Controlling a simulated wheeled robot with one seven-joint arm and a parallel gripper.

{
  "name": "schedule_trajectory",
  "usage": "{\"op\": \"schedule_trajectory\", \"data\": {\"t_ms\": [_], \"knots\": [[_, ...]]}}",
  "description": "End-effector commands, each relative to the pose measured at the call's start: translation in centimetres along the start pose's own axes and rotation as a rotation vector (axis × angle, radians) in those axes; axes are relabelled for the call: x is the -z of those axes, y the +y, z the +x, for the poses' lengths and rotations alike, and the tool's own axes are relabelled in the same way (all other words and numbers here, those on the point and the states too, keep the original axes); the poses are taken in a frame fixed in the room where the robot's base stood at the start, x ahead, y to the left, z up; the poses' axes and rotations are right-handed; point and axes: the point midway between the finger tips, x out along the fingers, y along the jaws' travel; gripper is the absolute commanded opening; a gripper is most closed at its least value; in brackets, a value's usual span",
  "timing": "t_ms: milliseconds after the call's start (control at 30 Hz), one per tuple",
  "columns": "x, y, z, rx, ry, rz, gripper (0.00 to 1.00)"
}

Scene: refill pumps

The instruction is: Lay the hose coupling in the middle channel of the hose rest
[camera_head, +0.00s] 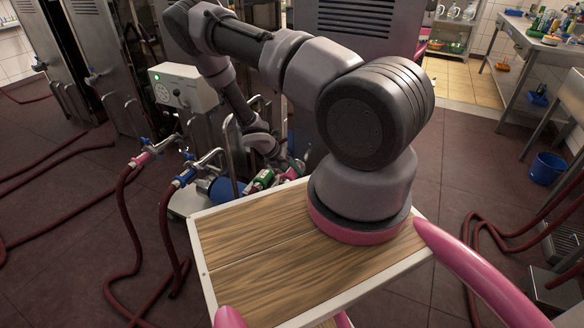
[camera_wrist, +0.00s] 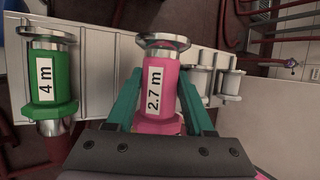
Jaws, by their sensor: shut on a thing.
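A pink hose coupling (camera_wrist: 157,91) with a white "2.7 m" label and a metal flange sits between the two teal fingers of my gripper (camera_wrist: 158,82), which is shut on it. Under and around it is the light grey hose rest (camera_wrist: 100,85). A green coupling (camera_wrist: 47,85) labelled "4 m" lies on the rest to the left of the pink one. In the head view the green coupling (camera_head: 262,180) shows small beyond the wooden top. I cannot tell whether the pink coupling touches the rest; its lower end is partly hidden by my gripper.
Metal rollers (camera_wrist: 230,86) stand on the right of the pink coupling. In the head view, a blue cylinder (camera_head: 226,190) and pipes with red hoses stand left of the rest. A blue bucket (camera_head: 547,168) is at far right.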

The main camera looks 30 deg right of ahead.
Motion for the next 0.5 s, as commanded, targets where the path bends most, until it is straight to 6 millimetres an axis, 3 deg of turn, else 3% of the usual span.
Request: {"op": "schedule_trajectory", "data": {"t_ms": [500], "knots": [[1.6,1.9,3.9,0.002,0.0,0.0,0.0]]}}
